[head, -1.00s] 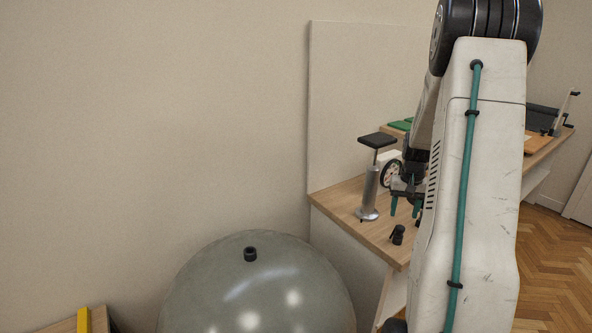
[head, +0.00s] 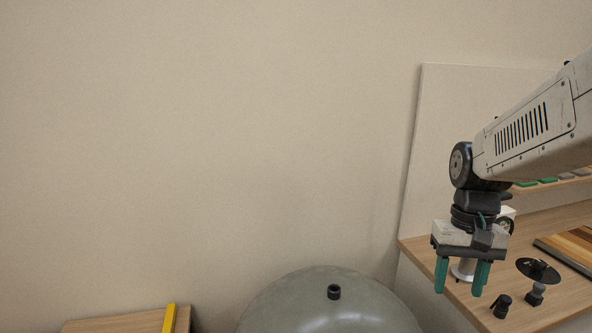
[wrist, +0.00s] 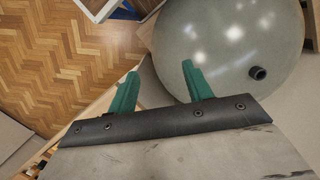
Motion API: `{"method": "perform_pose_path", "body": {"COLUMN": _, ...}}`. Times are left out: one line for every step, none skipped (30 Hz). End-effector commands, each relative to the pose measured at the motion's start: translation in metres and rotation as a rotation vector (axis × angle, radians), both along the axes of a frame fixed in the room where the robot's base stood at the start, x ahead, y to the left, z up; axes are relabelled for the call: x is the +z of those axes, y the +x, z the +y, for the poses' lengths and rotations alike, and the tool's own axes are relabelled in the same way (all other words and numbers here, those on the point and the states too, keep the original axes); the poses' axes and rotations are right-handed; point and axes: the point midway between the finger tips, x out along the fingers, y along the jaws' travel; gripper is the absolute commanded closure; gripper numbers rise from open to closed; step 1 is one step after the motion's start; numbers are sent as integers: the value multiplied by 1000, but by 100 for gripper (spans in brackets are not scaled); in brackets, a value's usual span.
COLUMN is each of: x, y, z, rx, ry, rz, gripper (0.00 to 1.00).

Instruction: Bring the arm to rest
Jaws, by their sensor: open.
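My arm comes in from the right edge in the head view, with its wrist bent down. My gripper (head: 460,290) points downward with its two green fingers apart and nothing between them. It appears in front of the workbench's left part and hides part of a metal-based stand (head: 464,271) behind it. In the wrist view my gripper (wrist: 160,70) is also open and empty. Beyond its fingers are a grey-green rounded vessel (wrist: 215,45) and parquet floor.
The grey-green vessel (head: 325,310) with a black cap stands left of the workbench (head: 450,300). On the bench are a small black object (head: 502,306), a black disc on a stand (head: 538,270) and a striped wooden board (head: 575,245). A yellow bar (head: 169,318) lies on a low wooden surface at lower left.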

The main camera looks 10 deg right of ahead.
Motion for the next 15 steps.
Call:
{"method": "perform_pose_path", "body": {"x": 9, "y": -10, "z": 22, "rx": 52, "ry": -10, "rz": -22, "gripper": 50}}
{"method": "perform_pose_path", "body": {"x": 13, "y": -17, "z": 33, "rx": 78, "ry": -14, "rz": -30, "gripper": 50}}
{"method": "perform_pose_path", "body": {"x": 18, "y": -25, "z": 46, "rx": 113, "ry": -21, "rz": -45, "gripper": 50}}
{"method": "perform_pose_path", "body": {"x": 21, "y": -32, "z": 56, "rx": 140, "ry": -25, "rz": -57, "gripper": 50}}
{"method": "perform_pose_path", "body": {"x": 23, "y": -38, "z": 65, "rx": 167, "ry": -29, "rz": -69, "gripper": 50}}
{"method": "perform_pose_path", "body": {"x": 27, "y": -46, "z": 76, "rx": 203, "ry": -34, "rz": -90, "gripper": 50}}
{"method": "perform_pose_path", "body": {"x": 29, "y": -52, "z": 83, "rx": 230, "ry": -39, "rz": -104, "gripper": 50}}
{"method": "perform_pose_path", "body": {"x": 31, "y": -57, "z": 90, "rx": 257, "ry": -42, "rz": -121, "gripper": 50}}
{"method": "perform_pose_path", "body": {"x": 34, "y": -63, "z": 98, "rx": 290, "ry": -47, "rz": -143, "gripper": 50}}
{"method": "perform_pose_path", "body": {"x": 36, "y": -67, "z": 103, "rx": 313, "ry": -51, "rz": -162, "gripper": 50}}
{"method": "perform_pose_path", "body": {"x": 38, "y": -70, "z": 107, "rx": 334, "ry": -54, "rz": -180, "gripper": 50}}
{"method": "perform_pose_path", "body": {"x": 40, "y": -73, "z": 113, "rx": 360, "ry": -57, "rz": -203, "gripper": 50}}
{"method": "perform_pose_path", "body": {"x": 43, "y": -74, "z": 116, "rx": 378, "ry": -60, "rz": -219, "gripper": 50}}
{"method": "perform_pose_path", "body": {"x": 45, "y": -75, "z": 119, "rx": 393, "ry": -61, "rz": -234, "gripper": 50}}
{"method": "perform_pose_path", "body": {"x": 49, "y": -76, "z": 122, "rx": 410, "ry": -63, "rz": -252, "gripper": 50}}
